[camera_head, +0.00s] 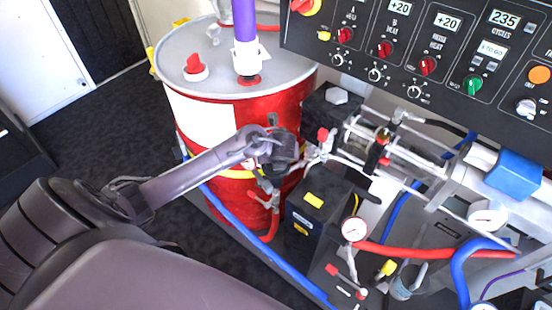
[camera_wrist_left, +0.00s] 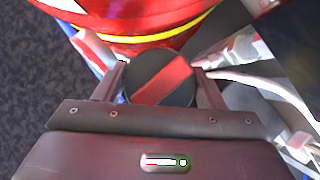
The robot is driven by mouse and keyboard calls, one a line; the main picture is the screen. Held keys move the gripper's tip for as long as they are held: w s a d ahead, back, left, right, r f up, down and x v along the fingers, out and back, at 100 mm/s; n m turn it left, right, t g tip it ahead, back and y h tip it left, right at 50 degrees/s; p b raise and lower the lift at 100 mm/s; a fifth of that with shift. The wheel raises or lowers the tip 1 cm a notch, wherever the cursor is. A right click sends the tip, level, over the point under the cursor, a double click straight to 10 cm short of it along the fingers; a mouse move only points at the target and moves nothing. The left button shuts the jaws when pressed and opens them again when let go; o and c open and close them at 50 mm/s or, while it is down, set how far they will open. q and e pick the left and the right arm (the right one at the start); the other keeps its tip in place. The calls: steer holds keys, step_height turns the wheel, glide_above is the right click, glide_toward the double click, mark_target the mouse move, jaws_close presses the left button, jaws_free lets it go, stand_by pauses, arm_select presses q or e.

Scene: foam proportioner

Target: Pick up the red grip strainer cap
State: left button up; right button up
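The red grip strainer cap, a round black cap with a red bar across its face, shows in the left wrist view (camera_wrist_left: 160,78). It lies between the two fingers of my left gripper (camera_wrist_left: 160,80), close in front of the palm. One finger stands on each side of it, with little or no gap, and I cannot tell if they press on it. In the head view my left gripper (camera_head: 280,150) is at the pipework in front of the red drum, and the cap is mostly hidden there. My right gripper is not in view.
The red drum (camera_head: 240,120) with a grey lid stands behind my left gripper. A black box (camera_head: 318,208), a pressure gauge (camera_head: 354,229) and a red hose (camera_head: 430,250) crowd the right. The control panel (camera_head: 430,50) overhangs at upper right. Dark floor (camera_head: 90,140) is clear at left.

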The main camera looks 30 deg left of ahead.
arm_select(q)
steer(key=c, duration=0.5)
steer(key=shift+r, duration=0.1)
steer(key=shift+c, duration=0.2)
step_height(320, 180, up, 10)
steer(key=p, duration=0.3)
steer(key=shift+p, duration=0.35)
